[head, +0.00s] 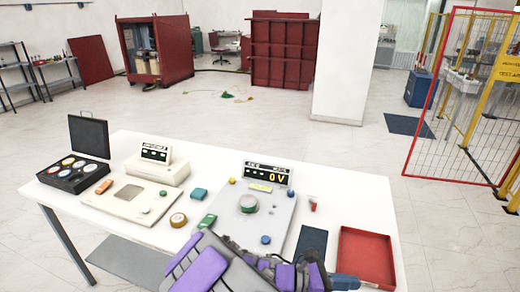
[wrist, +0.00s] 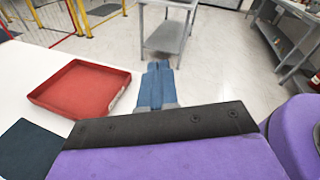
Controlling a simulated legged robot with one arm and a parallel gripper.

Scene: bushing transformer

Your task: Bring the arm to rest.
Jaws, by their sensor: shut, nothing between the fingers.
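My arm is folded low over the front of the white table (head: 350,190), its purple and grey links at the bottom of the head view. In the wrist view my gripper (wrist: 158,70) shows as blue fingers, shut and empty, pointing away past the table edge. The red tray (wrist: 80,70) is to its left there. A dark mat (head: 311,243) lies left of the tray, partly hidden by my arm in the head view.
On the table stand a 0 V meter panel (head: 267,174), a beige device (head: 130,194), a black case (head: 72,174) and several small parts. A grey side table (wrist: 165,37) stands beyond my gripper in the wrist view. Open floor (head: 230,120) lies behind the table.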

